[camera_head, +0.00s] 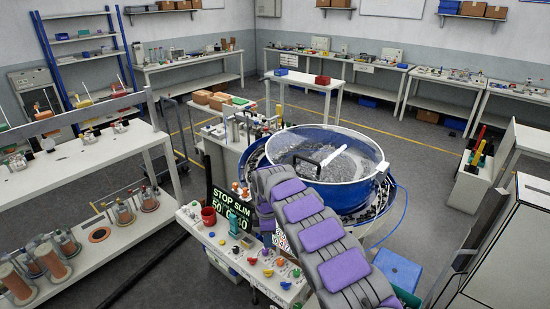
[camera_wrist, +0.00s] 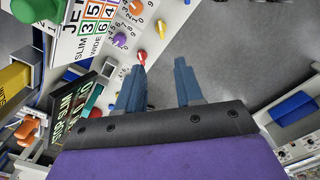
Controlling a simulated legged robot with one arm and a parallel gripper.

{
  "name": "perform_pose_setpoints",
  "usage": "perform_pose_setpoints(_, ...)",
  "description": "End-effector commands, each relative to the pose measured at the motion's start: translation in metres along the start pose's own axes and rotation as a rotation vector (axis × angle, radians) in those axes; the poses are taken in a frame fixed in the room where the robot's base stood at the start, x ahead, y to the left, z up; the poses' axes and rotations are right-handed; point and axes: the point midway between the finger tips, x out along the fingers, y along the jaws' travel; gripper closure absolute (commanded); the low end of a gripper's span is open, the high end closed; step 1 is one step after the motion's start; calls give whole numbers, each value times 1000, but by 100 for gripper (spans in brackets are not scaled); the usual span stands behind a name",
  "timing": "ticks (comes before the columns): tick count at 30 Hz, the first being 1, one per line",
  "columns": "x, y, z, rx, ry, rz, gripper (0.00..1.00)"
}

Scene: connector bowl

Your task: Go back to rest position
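My gripper (camera_wrist: 159,68) shows in the wrist view with its two blue fingers apart and nothing between them. The floor shows in the gap. The left fingertip appears close to a red knob (camera_wrist: 142,57) on the control panel; I cannot tell whether they touch. In the head view my purple-padded arm is folded over the panel (camera_head: 222,262), and the gripper's fingers cannot be made out there. A display reading "STOP SLIM" (camera_head: 232,211) stands on the panel, left of my arm; it also shows in the wrist view (camera_wrist: 68,120).
A blue connector bowl (camera_head: 335,185) with a clear lid stands right behind my arm. A white bench (camera_head: 85,158) stands at left, a cabinet (camera_head: 500,250) at right. Open floor (camera_head: 420,180) lies beyond the bowl.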

Motion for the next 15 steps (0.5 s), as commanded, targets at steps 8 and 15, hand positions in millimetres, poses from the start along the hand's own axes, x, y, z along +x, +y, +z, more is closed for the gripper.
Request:
perform_pose_setpoints(8,-32,-22,50,203,-86,0,64)
perform_pose_setpoints(15,-78,-68,107,495,-162,8,64)
